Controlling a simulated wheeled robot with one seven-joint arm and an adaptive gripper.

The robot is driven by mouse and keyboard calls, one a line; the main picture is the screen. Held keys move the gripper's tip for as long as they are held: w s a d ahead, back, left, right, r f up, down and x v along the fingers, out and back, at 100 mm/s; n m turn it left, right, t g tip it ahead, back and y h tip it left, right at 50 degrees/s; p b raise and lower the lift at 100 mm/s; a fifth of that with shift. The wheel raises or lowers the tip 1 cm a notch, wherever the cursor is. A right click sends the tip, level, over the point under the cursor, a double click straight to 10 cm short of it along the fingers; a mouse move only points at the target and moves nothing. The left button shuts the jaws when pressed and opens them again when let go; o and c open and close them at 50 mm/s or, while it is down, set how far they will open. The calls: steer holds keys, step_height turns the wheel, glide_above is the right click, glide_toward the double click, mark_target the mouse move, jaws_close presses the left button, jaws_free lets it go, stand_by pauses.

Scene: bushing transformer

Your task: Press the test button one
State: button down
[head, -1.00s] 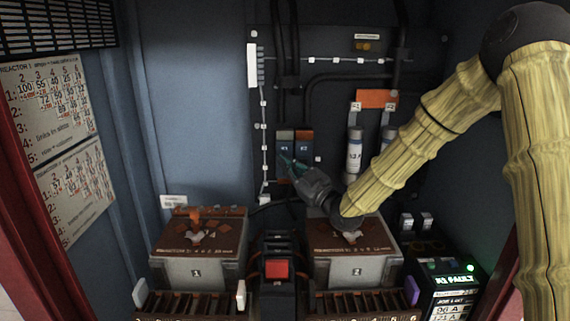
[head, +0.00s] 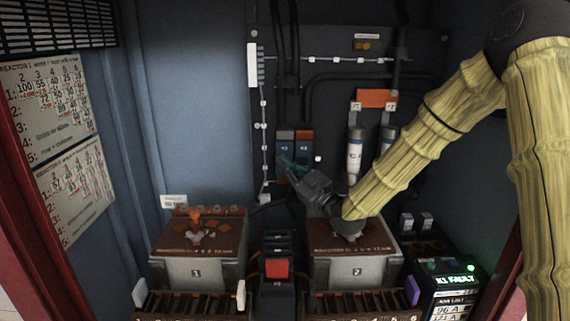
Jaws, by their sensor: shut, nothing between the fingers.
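Two small relay modules stand side by side on the dark back panel: K1 (head: 285,145) at left with a grey top, and K2 (head: 304,144) at right with an orange-brown top. My gripper (head: 289,163) is shut and empty, with its teal fingertips over the lower front of K1 and close to K2. I cannot tell whether the tips touch a module. A test button cannot be made out; the fingers partly hide the lower part of the modules.
Boxes marked 1 (head: 196,271) and 2 (head: 357,269) stand below, with a black unit with a red block (head: 277,268) between them. A lit display (head: 456,279) reads "K1 FAULT" at lower right. White-blue cylinders (head: 355,155) stand right of the modules.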

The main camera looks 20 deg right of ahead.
steer(key=shift+s+a, duration=0.2)
steer(key=shift+s, duration=0.6)
steer(key=shift+s+a, duration=0.25)
steer(key=shift+s, duration=0.55)
steer(key=shift+s+a, duration=0.2)
steer(key=shift+s, duration=0.6)
